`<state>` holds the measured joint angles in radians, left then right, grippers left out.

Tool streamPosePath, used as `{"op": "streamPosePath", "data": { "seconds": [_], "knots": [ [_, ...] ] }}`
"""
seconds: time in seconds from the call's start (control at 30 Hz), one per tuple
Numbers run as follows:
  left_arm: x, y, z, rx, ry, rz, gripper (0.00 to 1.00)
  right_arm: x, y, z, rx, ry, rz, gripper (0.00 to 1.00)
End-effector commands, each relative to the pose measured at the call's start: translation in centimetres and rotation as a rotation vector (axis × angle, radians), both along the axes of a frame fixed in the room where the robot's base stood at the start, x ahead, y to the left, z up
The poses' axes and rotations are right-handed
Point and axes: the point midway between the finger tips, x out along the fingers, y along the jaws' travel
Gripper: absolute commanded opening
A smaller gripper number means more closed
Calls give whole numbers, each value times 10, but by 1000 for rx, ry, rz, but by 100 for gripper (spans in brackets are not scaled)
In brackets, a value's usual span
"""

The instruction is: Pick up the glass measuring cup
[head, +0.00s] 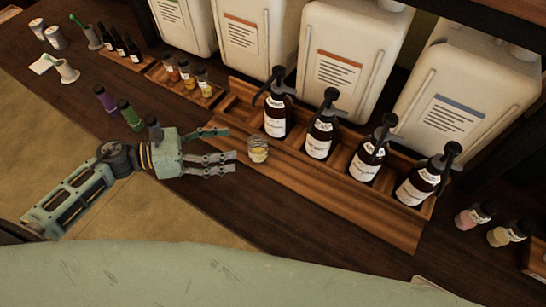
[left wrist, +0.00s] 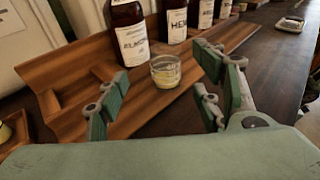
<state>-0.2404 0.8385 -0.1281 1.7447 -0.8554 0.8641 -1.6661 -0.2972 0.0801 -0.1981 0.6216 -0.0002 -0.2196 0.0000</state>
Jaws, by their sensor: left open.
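The glass measuring cup (head: 258,150) is small and clear with a pale yellow content. It stands at the near edge of the wooden pump-bottle rack (head: 330,193), in front of the leftmost pump bottle. My left gripper (head: 228,146) is open and empty, just left of the cup, with its fingers pointing at it. In the left wrist view the cup (left wrist: 166,70) sits upright ahead of the gripper (left wrist: 160,95), between the two spread fingers and apart from them. My right gripper is not in view.
Several dark pump bottles (head: 321,135) stand in the rack behind and right of the cup. Large white jugs (head: 334,62) line the back. Purple (head: 105,98) and green (head: 130,114) bottles stand left of my gripper. Two small jars (head: 498,236) stand at the far right.

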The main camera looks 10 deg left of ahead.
Motion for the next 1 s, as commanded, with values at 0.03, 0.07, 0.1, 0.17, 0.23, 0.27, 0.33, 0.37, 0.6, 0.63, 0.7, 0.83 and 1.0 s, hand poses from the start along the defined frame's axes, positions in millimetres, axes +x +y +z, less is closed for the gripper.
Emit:
{"op": "streamPosePath", "data": {
  "seconds": [0.03,0.07,0.1,0.17,0.23,0.27,0.33,0.37,0.6,0.63,0.7,0.83,1.0],
  "knots": [
    [-2,1,-9,16,-10,-18,61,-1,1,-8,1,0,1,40],
    [-3,1,-11,21,-14,-26,61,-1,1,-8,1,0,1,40],
    [-3,-1,-11,26,-17,-35,61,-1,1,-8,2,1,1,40],
    [-2,-6,-12,28,-20,-41,61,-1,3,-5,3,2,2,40],
    [2,-13,-12,27,-21,-41,61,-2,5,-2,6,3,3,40],
    [3,-16,-12,27,-21,-40,61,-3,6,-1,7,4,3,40],
    [6,-24,-13,26,-20,-41,61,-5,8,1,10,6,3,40],
    [8,-27,-14,25,-20,-40,61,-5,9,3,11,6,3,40],
    [22,-58,-23,24,-19,-38,61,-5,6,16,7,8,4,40],
    [23,-61,-24,24,-19,-37,61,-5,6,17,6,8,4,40],
    [26,-65,-26,25,-19,-37,61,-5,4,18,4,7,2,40],
    [26,-68,-28,27,-18,-38,61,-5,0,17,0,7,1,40],
    [26,-68,-28,26,-19,-37,58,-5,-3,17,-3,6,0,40]
  ]
}}
